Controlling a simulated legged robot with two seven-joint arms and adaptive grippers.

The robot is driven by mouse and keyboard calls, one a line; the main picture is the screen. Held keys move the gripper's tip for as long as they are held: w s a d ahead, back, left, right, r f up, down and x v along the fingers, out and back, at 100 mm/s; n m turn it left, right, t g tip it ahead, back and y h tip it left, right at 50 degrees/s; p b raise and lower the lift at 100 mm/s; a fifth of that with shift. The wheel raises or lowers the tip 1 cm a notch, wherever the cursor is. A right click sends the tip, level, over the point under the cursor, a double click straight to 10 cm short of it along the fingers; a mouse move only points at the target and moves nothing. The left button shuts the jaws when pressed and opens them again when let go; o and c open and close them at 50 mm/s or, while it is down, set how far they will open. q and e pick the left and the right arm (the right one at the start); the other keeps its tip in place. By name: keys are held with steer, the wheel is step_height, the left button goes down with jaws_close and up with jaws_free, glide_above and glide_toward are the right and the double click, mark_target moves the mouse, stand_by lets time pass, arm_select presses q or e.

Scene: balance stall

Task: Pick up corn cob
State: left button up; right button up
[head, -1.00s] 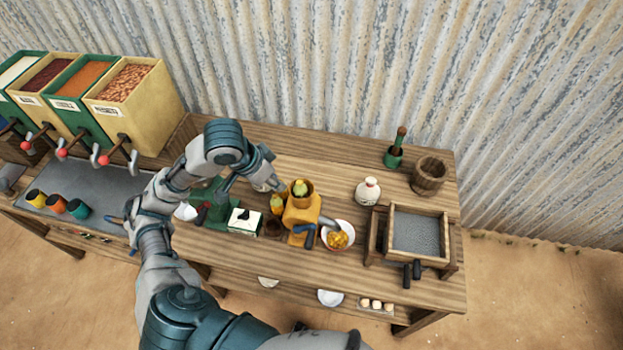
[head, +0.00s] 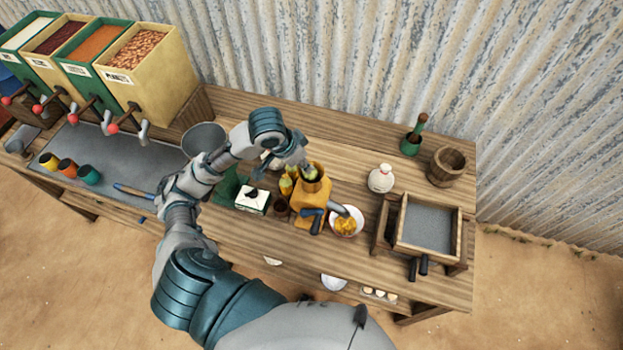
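One corn cob (head: 310,174) stands in the hopper of the yellow hand mill (head: 314,202); only its top shows. Other yellow corn (head: 286,186) stands just left of the mill, partly hidden. My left gripper (head: 283,172) is above this spot with its fingers spread, one toward the hopper's rim and the other to the left. It looks open and empty; whether a finger touches the hopper cob I cannot tell. My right gripper is out of view.
A white bowl of yellow kernels (head: 346,221) sits right of the mill. A white box (head: 252,201) stands left of it. A white jug (head: 381,178), a wooden sieve frame (head: 458,238) and a wooden bucket (head: 447,166) are farther right. Bare tabletop lies behind the mill.

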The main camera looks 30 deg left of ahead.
mark_target(310, 178)
arm_select(q)
steer(key=x, duration=0.3)
steer(key=shift+w+a+f, duration=0.15)
steer(key=shift+w+f, duration=0.15)
steer(key=shift+f, duration=0.05)
steer(key=shift+w+f, duration=0.15)
steer(key=shift+f, duration=0.15)
steer(key=shift+d+f, duration=0.1)
steer(key=shift+d, duration=0.35)
steer(key=shift+w+d, duration=0.1)
steer(key=shift+w, duration=0.05)
steer(key=c, duration=0.4)
steer(key=shift+a, duration=0.25)
